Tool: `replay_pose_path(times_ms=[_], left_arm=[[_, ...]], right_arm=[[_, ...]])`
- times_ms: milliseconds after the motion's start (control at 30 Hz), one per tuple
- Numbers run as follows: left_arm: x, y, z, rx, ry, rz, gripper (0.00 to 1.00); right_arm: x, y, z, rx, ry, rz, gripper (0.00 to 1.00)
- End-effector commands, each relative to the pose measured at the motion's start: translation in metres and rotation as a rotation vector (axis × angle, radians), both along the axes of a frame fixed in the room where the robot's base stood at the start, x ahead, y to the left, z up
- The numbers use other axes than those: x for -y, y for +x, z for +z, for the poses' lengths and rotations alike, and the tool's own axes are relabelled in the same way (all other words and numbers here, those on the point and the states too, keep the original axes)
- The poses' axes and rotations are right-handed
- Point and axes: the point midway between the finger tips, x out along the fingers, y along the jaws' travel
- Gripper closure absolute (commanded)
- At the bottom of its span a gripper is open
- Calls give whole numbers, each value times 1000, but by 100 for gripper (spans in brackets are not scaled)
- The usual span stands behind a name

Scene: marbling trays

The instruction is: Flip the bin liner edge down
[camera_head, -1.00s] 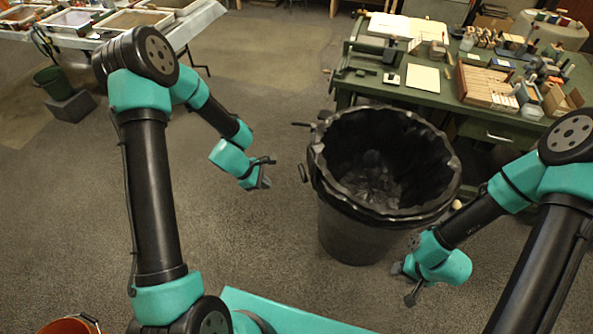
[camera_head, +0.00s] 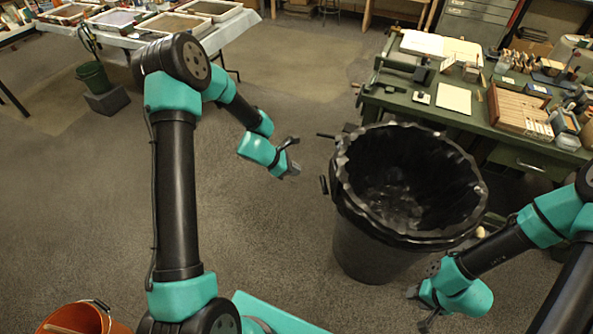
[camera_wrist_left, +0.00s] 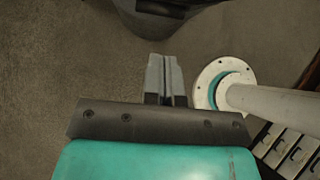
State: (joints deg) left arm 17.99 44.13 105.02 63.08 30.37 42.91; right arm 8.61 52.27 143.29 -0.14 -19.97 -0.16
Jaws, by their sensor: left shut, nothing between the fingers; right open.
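A round dark bin (camera_head: 372,250) stands on the floor right of centre, with its mouth facing up. A black bin liner (camera_head: 405,180) lines it, and its crinkled edge runs around the rim. My left gripper (camera_head: 292,166) is left of the bin, apart from the liner. In the left wrist view the fingers (camera_wrist_left: 165,75) are together with nothing between them, and part of the bin (camera_wrist_left: 160,18) shows at the top. My right gripper (camera_head: 418,308) is open and empty, low at the bin's front right. The liner's far outer side is hidden.
A green workbench (camera_head: 440,112) with paper, boxes and tools stands close behind the bin. A table (camera_head: 225,38) with trays is at the back left. An orange bucket (camera_head: 82,320) is at the lower left. The floor left of the bin is clear.

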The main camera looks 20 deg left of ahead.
Motion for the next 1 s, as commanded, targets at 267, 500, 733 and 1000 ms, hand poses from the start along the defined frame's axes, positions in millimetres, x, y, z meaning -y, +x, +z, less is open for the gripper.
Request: replay_pose_path(times_ms=[267, 500, 733, 1000], left_arm=[[29, 16, -32, -2, 0, -2, 100], [54, 31, -59, -1, -1, -3, 100], [71, 42, -78, -1, 1, -2, 100], [75, 44, -82, 1, 0, -1, 100]], right_arm=[[0, 0, 0, 0, 0, 0, 57], [0, 0, 0, 0, 0, 0, 57], [0, 0, 0, 0, 0, 0, 57], [0, 0, 0, 0, 0, 0, 57]])
